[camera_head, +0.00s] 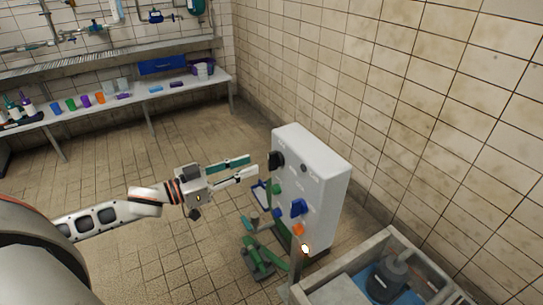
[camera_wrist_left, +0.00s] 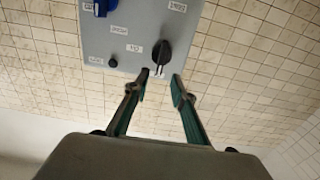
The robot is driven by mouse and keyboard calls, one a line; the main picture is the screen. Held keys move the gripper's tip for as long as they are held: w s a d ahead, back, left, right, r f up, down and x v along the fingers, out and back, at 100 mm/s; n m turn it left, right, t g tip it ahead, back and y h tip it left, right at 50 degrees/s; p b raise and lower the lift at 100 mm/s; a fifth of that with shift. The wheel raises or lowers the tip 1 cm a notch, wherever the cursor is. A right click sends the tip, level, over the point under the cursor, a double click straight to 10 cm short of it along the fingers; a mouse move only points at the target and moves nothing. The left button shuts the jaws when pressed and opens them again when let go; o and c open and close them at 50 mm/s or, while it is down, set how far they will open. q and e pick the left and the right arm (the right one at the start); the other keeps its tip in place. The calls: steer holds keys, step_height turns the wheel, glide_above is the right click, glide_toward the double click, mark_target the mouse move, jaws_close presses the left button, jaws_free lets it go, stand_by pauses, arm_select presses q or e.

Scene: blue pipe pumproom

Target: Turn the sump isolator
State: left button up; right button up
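A pale grey control box (camera_head: 318,187) stands on a post near the tiled wall. On its front are a black rotary handle (camera_head: 276,160) at the top left and a blue rotary handle (camera_head: 298,207) lower down. The labels are too small to tell which one is the sump isolator. My left gripper (camera_head: 252,166) is open and empty, pointing at the black handle from the left. In the left wrist view the black handle (camera_wrist_left: 160,52) lies just beyond the gap between the parted fingertips (camera_wrist_left: 160,77). The blue handle (camera_wrist_left: 102,6) is at the upper left there. My right gripper is not in view.
The box also carries a small black knob (camera_head: 304,168), a green button (camera_head: 277,188), an orange button (camera_head: 298,229) and a lit lamp (camera_head: 305,248). Green pipework (camera_head: 257,256) stands below. A sump with a pump (camera_head: 386,280) is at the lower right. A bench (camera_head: 140,98) holds cups behind.

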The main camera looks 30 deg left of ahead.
mark_target(275, 161)
arm_select(q)
steer(key=b+x, duration=0.1)
steer(key=x, duration=0.6)
steer(key=shift+b, duration=0.3)
jaws_close()
